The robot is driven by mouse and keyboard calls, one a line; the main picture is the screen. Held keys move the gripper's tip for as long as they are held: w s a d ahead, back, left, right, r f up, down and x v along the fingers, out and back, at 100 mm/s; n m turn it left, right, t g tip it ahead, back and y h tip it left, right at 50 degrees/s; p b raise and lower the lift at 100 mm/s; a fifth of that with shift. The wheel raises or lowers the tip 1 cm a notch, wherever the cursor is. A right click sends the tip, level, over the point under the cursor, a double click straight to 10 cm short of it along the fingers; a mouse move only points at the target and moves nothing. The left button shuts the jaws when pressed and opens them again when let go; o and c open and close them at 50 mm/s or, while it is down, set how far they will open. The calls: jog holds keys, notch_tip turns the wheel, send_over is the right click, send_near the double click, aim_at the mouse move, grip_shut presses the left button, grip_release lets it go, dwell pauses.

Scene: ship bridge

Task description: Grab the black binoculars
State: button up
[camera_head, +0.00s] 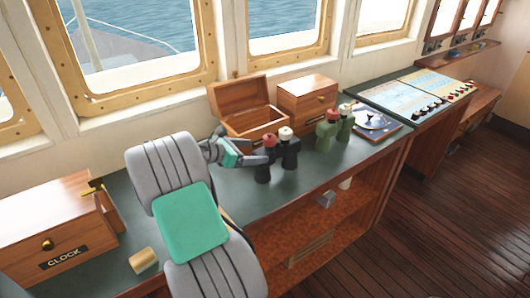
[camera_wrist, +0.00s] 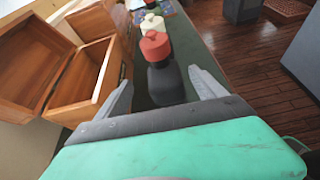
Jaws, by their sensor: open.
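The black binoculars (camera_head: 264,170) stand upright on the dark green counter, one barrel topped red and the other white. In the wrist view the black binoculars (camera_wrist: 166,85) show ahead with the red top nearest and the white top behind it. My gripper (camera_head: 266,151) is open, just left of the binoculars and low over the counter. In the wrist view my gripper (camera_wrist: 161,82) has its fingers to either side of the near black barrel. I see no clear contact. The far barrel is partly hidden behind the near one.
An open wooden box (camera_head: 239,98) stands close behind my gripper, beside a closed wooden box (camera_head: 307,104). Green binoculars (camera_head: 325,138) stand to the right, near a blue boxed instrument (camera_head: 374,124). A wooden clock box (camera_head: 60,235) is at left. The counter front (camera_head: 305,180) is clear.

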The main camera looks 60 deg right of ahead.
aim_at(268, 151)
jog(key=x, duration=0.2)
jog(key=p+x, duration=0.1)
jog(key=x, duration=0.5)
jog(key=shift+s+d+r, duration=0.15)
jog(key=shift+s+d, duration=0.05)
jog(key=shift+s, duration=0.15)
jog(key=shift+c, duration=0.3)
jog(key=shift+a, duration=0.1)
grip_shut()
jog(key=shift+r, duration=0.15)
